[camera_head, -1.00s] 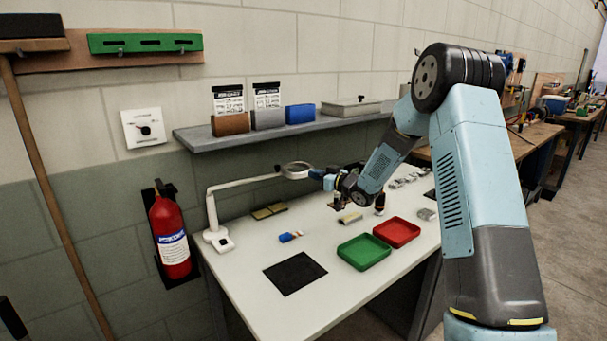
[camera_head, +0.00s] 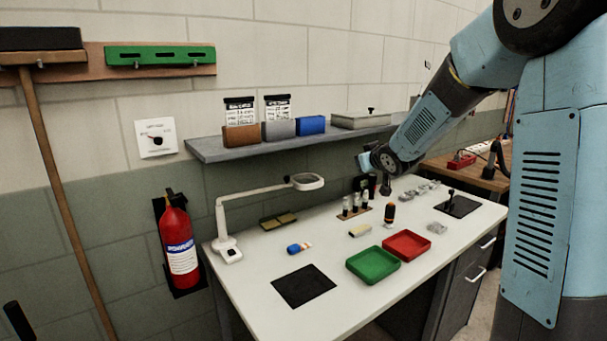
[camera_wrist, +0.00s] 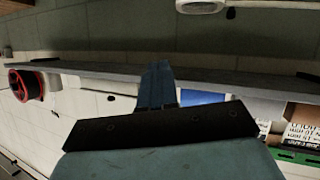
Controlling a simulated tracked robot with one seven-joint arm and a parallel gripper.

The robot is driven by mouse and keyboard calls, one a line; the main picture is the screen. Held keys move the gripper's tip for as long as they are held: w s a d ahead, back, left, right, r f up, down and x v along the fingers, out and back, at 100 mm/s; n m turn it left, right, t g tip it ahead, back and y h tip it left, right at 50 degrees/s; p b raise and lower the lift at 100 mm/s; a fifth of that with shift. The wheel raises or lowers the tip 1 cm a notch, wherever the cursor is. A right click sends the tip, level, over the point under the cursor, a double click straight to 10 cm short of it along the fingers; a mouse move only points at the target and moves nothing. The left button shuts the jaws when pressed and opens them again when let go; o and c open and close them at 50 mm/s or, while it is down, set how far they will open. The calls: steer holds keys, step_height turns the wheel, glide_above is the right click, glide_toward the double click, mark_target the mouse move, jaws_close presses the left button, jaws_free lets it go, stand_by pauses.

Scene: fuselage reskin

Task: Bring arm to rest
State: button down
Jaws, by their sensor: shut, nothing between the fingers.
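My gripper (camera_head: 364,162) is at the end of my arm, above the back of the white workbench (camera_head: 335,322) and a little below the wall shelf (camera_head: 222,154). In the wrist view its blue fingers (camera_wrist: 158,84) are together with nothing between them. They point toward the shelf edge and wall. My forearm slants down from the upper right, and my large blue upper arm fills the right of the head view.
On the bench are a magnifier lamp (camera_head: 262,193), a green tray (camera_head: 372,264), a red tray (camera_head: 407,245), a black mat (camera_head: 303,286) and a rack of small bottles (camera_head: 354,212). A fire extinguisher (camera_head: 178,245) hangs at left.

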steer(key=s+d+r+m+g+h, duration=0.1)
steer(key=s+d+r+m+h, duration=0.2)
steer(key=s, duration=0.7)
steer(key=s+d+m+g, duration=0.2)
steer(key=s+g, duration=0.4)
steer(key=s, duration=2.7)
steer(key=shift+d+f, duration=0.3)
steer(key=shift+d, duration=0.05)
